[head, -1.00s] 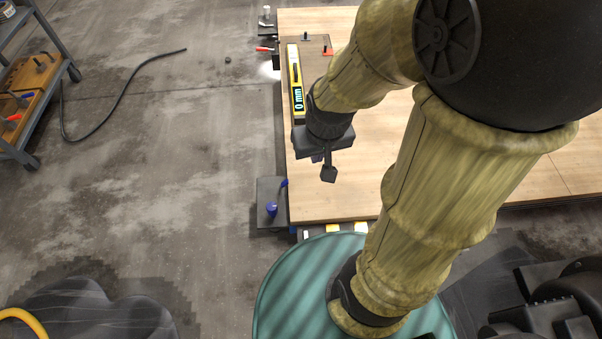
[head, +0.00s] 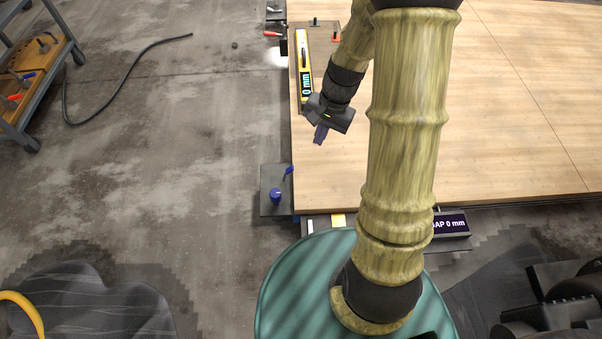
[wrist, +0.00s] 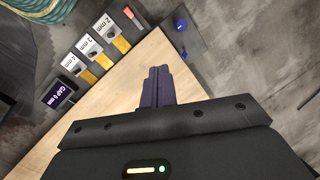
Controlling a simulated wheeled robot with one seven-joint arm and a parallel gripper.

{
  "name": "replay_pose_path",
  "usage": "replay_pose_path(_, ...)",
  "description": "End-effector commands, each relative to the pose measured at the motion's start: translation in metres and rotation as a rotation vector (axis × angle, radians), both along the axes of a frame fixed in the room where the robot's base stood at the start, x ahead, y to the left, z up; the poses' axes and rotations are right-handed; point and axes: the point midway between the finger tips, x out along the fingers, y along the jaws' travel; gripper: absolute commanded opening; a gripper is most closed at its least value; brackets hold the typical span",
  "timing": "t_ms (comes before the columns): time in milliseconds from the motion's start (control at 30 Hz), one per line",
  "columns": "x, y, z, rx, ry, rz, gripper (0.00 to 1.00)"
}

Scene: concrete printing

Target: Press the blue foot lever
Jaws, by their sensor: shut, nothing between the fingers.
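The blue foot lever (head: 288,171) stands on a dark plate (head: 267,207) at the near left corner of the wooden board, with a blue round knob (head: 276,195) beside it on the same plate. My gripper (head: 320,135) is shut and empty. It is over the board's left part, above and to the right of the lever in the head view, and apart from it. Its closed fingers (wrist: 157,88) point toward the plate in the wrist view.
The wooden board (head: 500,100) fills the right side. Labelled gauge blocks (wrist: 104,25) and a gap display (head: 450,224) sit at the near edge.

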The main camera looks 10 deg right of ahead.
Motion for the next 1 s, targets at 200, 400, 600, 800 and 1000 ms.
replay_pose_path(200, 0.039, -0.016, -0.091, 0.175, 0.145, -0.29, 0.0)
replay_pose_path(400, 0.069, -0.03, -0.168, 0.358, 0.264, -0.546, 0.0)
replay_pose_path(600, 0.094, -0.047, -0.243, 0.561, 0.374, -0.797, 0.0)
replay_pose_path(800, 0.108, -0.062, -0.288, 0.711, 0.44, -0.959, 0.0)
replay_pose_path(1000, 0.11, -0.064, -0.292, 0.74, 0.452, -0.987, 0.0)
